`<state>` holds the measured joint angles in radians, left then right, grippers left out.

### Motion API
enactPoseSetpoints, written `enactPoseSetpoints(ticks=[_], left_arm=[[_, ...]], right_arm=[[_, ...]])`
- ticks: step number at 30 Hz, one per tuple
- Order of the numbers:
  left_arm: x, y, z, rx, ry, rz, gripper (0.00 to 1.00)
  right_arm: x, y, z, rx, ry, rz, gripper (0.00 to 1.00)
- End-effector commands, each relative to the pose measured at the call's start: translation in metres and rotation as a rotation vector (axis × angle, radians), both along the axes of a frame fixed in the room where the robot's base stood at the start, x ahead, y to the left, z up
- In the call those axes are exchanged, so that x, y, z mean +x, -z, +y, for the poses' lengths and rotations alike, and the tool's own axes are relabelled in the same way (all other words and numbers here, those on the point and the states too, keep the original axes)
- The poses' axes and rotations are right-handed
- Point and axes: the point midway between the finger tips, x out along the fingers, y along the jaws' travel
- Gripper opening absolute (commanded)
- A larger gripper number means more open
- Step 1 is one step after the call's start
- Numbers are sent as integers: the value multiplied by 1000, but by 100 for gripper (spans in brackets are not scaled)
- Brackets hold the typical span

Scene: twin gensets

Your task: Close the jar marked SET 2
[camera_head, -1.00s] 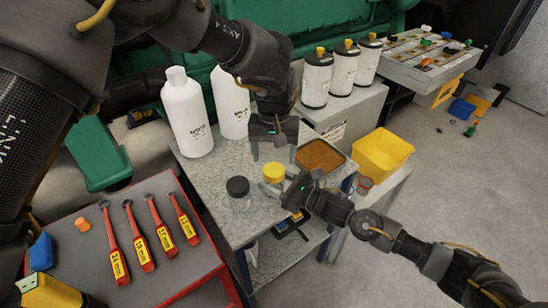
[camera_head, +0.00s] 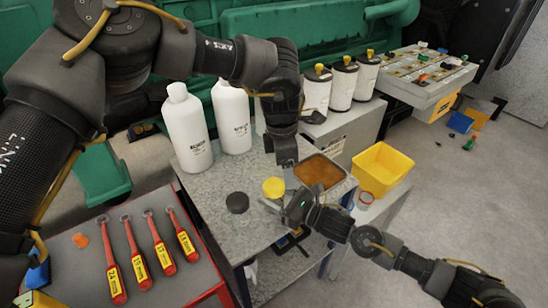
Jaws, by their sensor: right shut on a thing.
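A small jar with a yellow lid (camera_head: 273,187) stands on the grey table, its body mostly hidden by my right gripper. A jar with a black lid (camera_head: 237,203) stands to its left. No SET 2 mark is readable on either, and I cannot tell how tightly the lids sit. My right gripper (camera_head: 277,204) comes in from the right and is shut at the yellow-lidded jar's body. My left gripper (camera_head: 288,178) points down just right of the yellow lid, seen edge-on. Its finger gap is hidden.
Two white bottles (camera_head: 187,130) stand at the back left of the table (camera_head: 222,228). A tray with brown content (camera_head: 320,172) lies behind right of the jars. A yellow bin (camera_head: 382,170) is further right. Several red-handled wrenches (camera_head: 161,246) lie on the red-edged cart at left.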

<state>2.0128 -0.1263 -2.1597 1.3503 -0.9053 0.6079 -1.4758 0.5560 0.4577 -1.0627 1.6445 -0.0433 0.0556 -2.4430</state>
Motion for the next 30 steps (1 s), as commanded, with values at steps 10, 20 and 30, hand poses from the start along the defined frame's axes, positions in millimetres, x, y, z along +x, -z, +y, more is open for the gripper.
enactPoseSetpoints(ticks=[10, 20, 30], left_arm=[[5, -13, 11, 63, -986, 65, 70], [9, -19, 28, 109, -1790, 68, 70], [9, -19, 29, 105, -2093, 77, 70]], right_arm=[[0, 0, 0, 0, 0, 0, 0], [0, 0, 0, 0, 0, 0, 0], [0, 0, 0, 0, 0, 0, 0]])
